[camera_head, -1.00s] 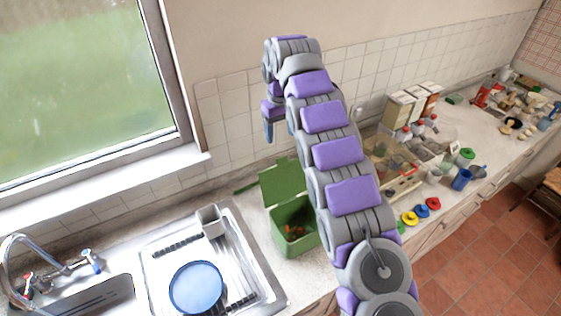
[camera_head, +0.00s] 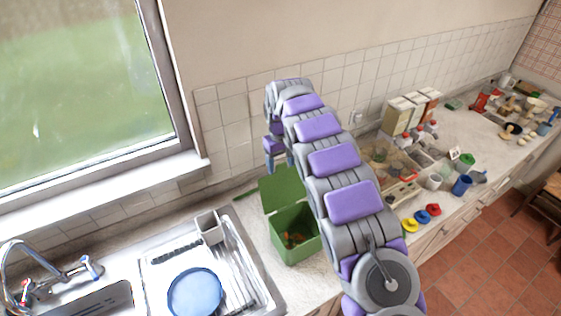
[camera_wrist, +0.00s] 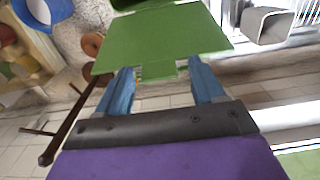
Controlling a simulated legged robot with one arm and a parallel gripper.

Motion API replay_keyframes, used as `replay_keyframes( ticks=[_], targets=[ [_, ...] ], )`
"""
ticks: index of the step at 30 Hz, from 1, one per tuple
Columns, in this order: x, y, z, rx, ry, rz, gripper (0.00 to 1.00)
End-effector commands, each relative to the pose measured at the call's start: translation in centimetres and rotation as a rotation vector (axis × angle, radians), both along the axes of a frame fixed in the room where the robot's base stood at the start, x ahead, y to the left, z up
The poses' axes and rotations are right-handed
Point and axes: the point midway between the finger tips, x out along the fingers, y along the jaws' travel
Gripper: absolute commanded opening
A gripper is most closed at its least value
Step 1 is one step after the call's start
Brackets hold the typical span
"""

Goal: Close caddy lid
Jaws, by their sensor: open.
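The green caddy (camera_head: 292,243) stands on the counter beside the sink drainer, with orange and brown scraps inside. Its green lid (camera_head: 279,189) is raised, tilted up at the back on the wall side. My gripper (camera_head: 277,165) is above and behind the lid, pointing down. The wrist view cannot settle whether the fingers touch the lid edge. The caddy's right side is partly behind my arm in the head view.
A sink with a drainer (camera_head: 236,262) holds a blue plate (camera_head: 195,292) and a grey cup (camera_head: 209,227) to the left. Several boxes, jars and coloured items crowd the counter to the right. The tiled wall (camera_head: 226,132) is close behind the caddy.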

Motion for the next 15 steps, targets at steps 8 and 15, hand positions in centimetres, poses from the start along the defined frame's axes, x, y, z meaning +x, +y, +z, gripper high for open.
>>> replay_keyframes(
  ticks=[8, 15],
  targets=[
    [0.00, -0.02, 0.02, 0.000, 0.000, 0.000, 0.57],
    [0.01, -0.03, 0.04, 0.000, 0.000, 0.000, 0.34]
  ],
)
